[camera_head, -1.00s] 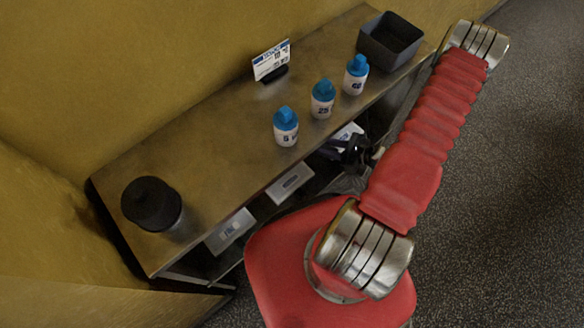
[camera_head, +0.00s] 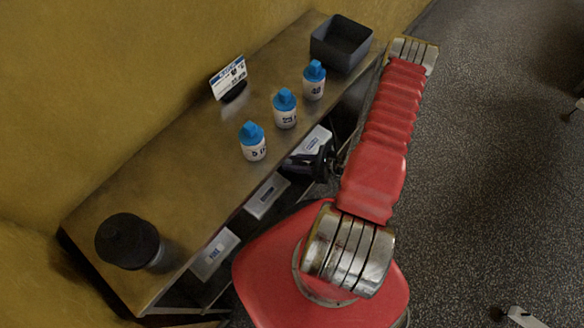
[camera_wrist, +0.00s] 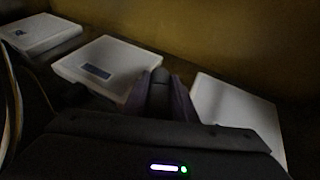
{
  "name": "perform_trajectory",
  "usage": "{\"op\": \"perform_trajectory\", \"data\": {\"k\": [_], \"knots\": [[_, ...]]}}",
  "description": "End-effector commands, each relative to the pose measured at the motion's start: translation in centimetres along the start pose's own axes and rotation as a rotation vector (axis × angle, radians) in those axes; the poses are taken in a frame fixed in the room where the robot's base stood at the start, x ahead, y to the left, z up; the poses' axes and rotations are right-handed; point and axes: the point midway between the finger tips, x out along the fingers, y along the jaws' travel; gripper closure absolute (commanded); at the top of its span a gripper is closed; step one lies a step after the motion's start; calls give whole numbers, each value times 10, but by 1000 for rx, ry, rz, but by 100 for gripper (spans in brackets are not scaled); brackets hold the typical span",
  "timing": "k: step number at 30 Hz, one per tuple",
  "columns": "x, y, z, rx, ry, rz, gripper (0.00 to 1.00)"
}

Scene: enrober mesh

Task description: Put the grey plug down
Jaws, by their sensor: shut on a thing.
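My gripper (camera_head: 318,162) shows small and dark in the head view, low beside the front of the bench, partly behind my red arm. In the wrist view my gripper (camera_wrist: 160,100) is shut on a dark grey, rounded piece, the grey plug (camera_wrist: 158,88), held upright between the fingers. It is in front of pale boxes on the lower level. The picture is dark and blurred, and I cannot tell whether the plug touches anything beneath it.
A metal bench (camera_head: 185,150) carries several blue-capped bottles, including one in front (camera_head: 252,142), a sign (camera_head: 229,78), a dark open bin (camera_head: 341,42) and a black lidded pot (camera_head: 127,241). Pale boxes (camera_head: 266,196) sit below. In the wrist view, white boxes (camera_wrist: 105,62) (camera_wrist: 238,112) flank the plug.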

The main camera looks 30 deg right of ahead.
Motion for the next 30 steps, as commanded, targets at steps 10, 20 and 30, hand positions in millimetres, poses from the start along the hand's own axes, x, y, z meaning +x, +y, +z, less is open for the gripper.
{"op": "perform_trajectory", "data": {"k": [10, 20, 30], "knots": [[14, 1, -31, 0, -1, 1, 100], [15, 0, -36, -1, -1, 1, 100], [16, 0, -37, -1, 0, 1, 67]]}}
